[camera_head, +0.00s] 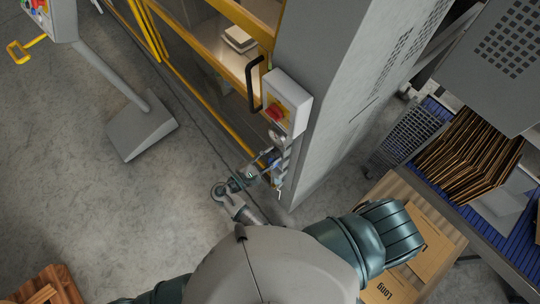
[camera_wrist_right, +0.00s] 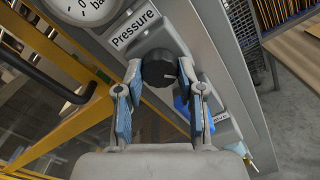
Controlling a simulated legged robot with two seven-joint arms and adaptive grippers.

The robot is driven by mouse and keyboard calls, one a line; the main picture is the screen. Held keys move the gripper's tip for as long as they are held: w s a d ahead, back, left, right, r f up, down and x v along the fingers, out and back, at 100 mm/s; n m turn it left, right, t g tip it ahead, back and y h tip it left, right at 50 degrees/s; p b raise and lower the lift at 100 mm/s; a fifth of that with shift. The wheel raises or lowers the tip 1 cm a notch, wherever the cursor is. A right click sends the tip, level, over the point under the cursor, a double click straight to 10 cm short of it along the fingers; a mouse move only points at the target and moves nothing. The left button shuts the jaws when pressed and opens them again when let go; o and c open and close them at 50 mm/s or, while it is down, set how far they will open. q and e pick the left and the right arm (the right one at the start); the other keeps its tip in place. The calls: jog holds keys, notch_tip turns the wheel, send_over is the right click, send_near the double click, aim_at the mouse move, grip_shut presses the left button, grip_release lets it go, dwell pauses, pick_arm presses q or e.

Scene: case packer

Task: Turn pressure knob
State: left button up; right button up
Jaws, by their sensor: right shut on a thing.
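The black pressure knob (camera_wrist_right: 159,70) sits on a grey panel below a label reading "Pressure" (camera_wrist_right: 135,29) in the right wrist view. My right gripper (camera_wrist_right: 158,80) has its two fingers on either side of the knob, shut on it. In the head view my right gripper (camera_head: 272,163) reaches the side of the grey machine column, below a box with a red switch (camera_head: 274,113). The knob is too small to make out there. My left gripper is not in view.
A round gauge (camera_wrist_right: 85,8) is above the label. A blue part (camera_wrist_right: 182,105) lies behind the right finger. A black door handle (camera_head: 254,84) and yellow-framed doors are left of the column.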

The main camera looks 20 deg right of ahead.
jog(key=shift+s+f, duration=0.1)
jog(key=shift+f, duration=0.15)
jog(key=o, duration=1.1)
jog(key=shift+o, duration=0.2)
jog(key=shift+r, duration=0.1)
